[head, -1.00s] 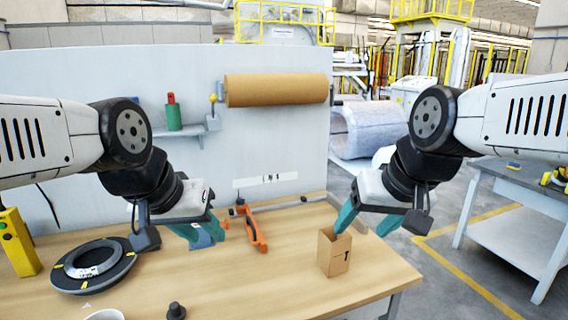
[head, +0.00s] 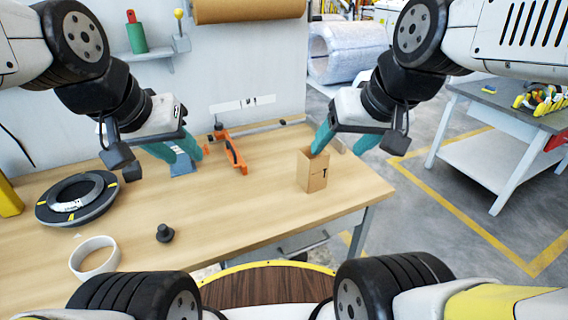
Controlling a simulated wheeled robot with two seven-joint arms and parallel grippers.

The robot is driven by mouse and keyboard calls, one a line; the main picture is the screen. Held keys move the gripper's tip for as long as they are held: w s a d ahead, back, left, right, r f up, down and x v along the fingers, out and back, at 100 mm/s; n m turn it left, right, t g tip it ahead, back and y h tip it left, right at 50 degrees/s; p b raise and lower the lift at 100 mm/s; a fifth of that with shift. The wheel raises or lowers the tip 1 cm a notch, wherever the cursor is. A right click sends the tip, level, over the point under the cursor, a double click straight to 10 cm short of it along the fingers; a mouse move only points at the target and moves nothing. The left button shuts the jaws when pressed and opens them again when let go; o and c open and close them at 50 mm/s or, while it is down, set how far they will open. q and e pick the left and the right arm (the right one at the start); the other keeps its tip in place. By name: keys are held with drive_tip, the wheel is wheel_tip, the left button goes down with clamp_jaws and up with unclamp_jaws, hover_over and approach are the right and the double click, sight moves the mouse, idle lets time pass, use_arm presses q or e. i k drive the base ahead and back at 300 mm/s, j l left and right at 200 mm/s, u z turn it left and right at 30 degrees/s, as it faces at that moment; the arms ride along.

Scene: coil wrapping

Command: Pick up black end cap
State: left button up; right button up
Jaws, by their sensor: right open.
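The black end cap (head: 165,233) appears to be the small dark piece with a raised knob standing on the wooden table (head: 240,205), near its front edge. My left gripper (head: 178,152) has teal fingers and is above and behind the cap, apart from it. A small blue-grey piece (head: 182,168) shows at its fingertips; I cannot tell whether it is held. My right gripper (head: 343,146) is open at the table's right side, its left finger close to the top of a small cardboard box (head: 313,174).
A black ring-shaped coil (head: 48,211) and a white ring (head: 94,256) lie on the left of the table. An orange tool (head: 234,153) lies at the back. The front middle is clear. A round wooden surface (head: 265,288) with a yellow rim is below the table.

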sight(164, 233)
drive_tip(key=k+j+u, duration=0.1)
drive_tip(key=u, duration=0.3)
drive_tip(key=k+j+u, duration=0.2)
drive_tip(key=u, duration=0.2)
drive_tip(key=k+j+u, duration=0.15)
drive_tip(key=u, duration=0.25)
drive_tip(key=j, duration=0.1)
